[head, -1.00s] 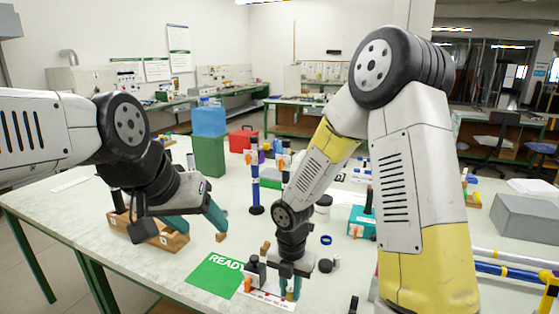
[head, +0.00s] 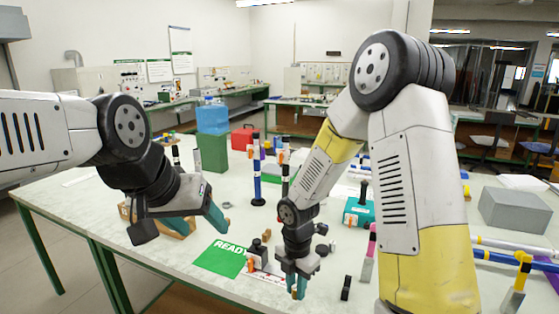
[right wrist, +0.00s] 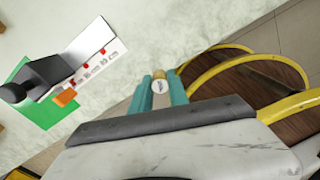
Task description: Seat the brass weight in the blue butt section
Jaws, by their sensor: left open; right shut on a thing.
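My right gripper (head: 298,284) points down near the table's front edge, its teal fingers shut on a small brass-coloured piece (head: 294,292), apparently the brass weight. In the right wrist view the piece (right wrist: 160,86) shows a pale round end with a dark mark between the fingertips. A blue upright section (head: 257,178) stands on a black foot behind and left of my right gripper, apart from it. Whether it is the butt section, I cannot tell. My left gripper (head: 190,222) is open over the left of the table, close to a wooden block (head: 178,229).
A green READY card (head: 220,257) lies left of my right gripper, with a black object (head: 259,256) beside it. A teal box (head: 359,212), a grey box (head: 515,211) and blue-and-white rods (head: 500,258) lie to the right. A green box (head: 211,153) stands at the back.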

